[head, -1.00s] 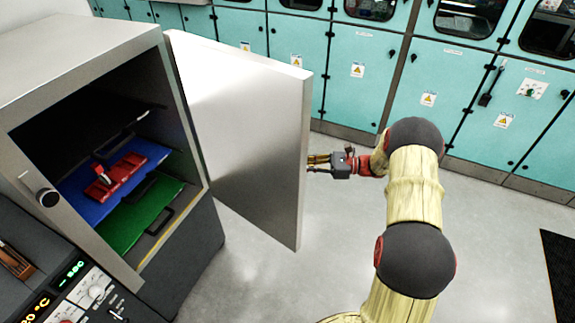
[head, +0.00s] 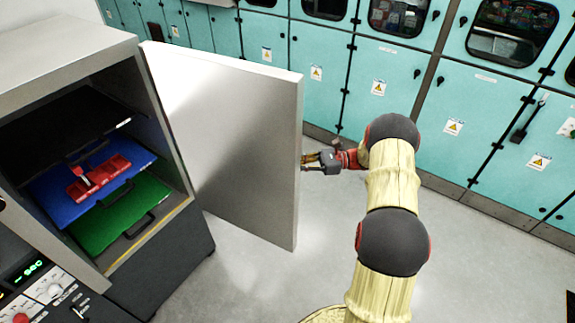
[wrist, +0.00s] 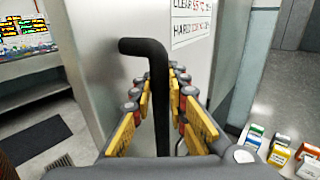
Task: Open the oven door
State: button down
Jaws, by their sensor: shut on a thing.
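The oven (head: 70,62) stands at the left in the head view. Its door (head: 225,140) is swung wide open, and I see its plain inner face. My gripper (head: 308,162) is at the door's free edge in the head view. In the wrist view a black bar handle (wrist: 158,75) runs down from a bend on the door's outer face (wrist: 105,55). My gripper (wrist: 160,105) is shut on this handle, with yellow-padded fingers on either side. The handle's lower end is hidden by the gripper.
Inside the oven are a blue tray (head: 62,203) with a red part (head: 98,177) and a green tray (head: 100,230). Teal cabinets (head: 375,75) line the back wall. Grey floor (head: 240,270) is clear below the door. Small boxes (wrist: 280,153) show at lower right in the wrist view.

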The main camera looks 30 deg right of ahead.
jog(key=shift+d+f, duration=0.1)
dwell(0.3)
jog(key=c, duration=1.9)
grip_release()
jog(key=shift+o, duration=0.7)
jog(key=shift+d, duration=0.1)
jog(key=v, duration=1.1)
jog(key=shift+d, duration=0.4)
jog(key=shift+s, duration=0.1)
